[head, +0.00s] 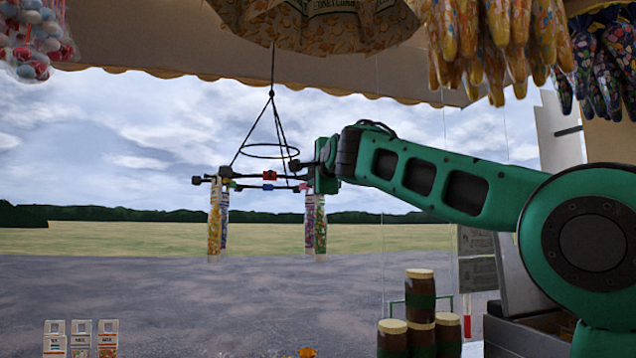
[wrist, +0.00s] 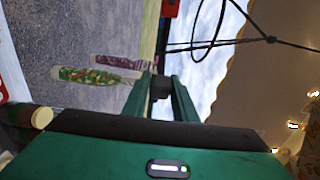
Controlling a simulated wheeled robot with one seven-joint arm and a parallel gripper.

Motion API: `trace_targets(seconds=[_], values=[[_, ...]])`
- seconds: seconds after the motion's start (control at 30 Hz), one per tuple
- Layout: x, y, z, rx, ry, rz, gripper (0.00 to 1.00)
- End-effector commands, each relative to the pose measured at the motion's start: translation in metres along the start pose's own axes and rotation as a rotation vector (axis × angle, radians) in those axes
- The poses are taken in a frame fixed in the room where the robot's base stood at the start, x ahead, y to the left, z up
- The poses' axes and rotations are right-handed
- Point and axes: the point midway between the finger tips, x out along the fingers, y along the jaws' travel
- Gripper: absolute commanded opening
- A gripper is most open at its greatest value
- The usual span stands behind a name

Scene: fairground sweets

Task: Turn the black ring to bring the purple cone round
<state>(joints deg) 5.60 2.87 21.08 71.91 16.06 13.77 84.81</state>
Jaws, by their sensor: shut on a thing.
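The black ring (head: 272,151) hangs on cords under the awning, with dark bars and coloured clips below it. It also shows in the wrist view (wrist: 211,35). The purple cone (head: 309,223) hangs at the right side, beside a green one (head: 320,226); both point left in the wrist view, the purple (wrist: 122,62) behind the green (wrist: 92,77). Yellow (head: 214,231) and blue (head: 224,229) cones hang at the left. My gripper (head: 322,178) is shut on a black knob (wrist: 160,87) at the right side of the hanging frame. My gripper partly hides that end in the head view.
Bunches of filled bags (head: 490,40) hang at the top right, above my arm. A patterned canopy (head: 310,22) hangs over the ring. Brown jars (head: 420,300) are stacked at the lower right, and small white boxes (head: 82,338) stand at the lower left. Space around the left cones is open.

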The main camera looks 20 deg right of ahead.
Motion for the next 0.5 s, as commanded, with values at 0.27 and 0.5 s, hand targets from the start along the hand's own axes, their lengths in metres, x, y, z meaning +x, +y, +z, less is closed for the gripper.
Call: trace_targets(seconds=[0.27,0.5], values=[[-0.009,0.002,0.025,-0.002,-0.006,0.005,0.16],[-0.014,0.003,0.040,-0.001,-0.004,0.006,0.16]])
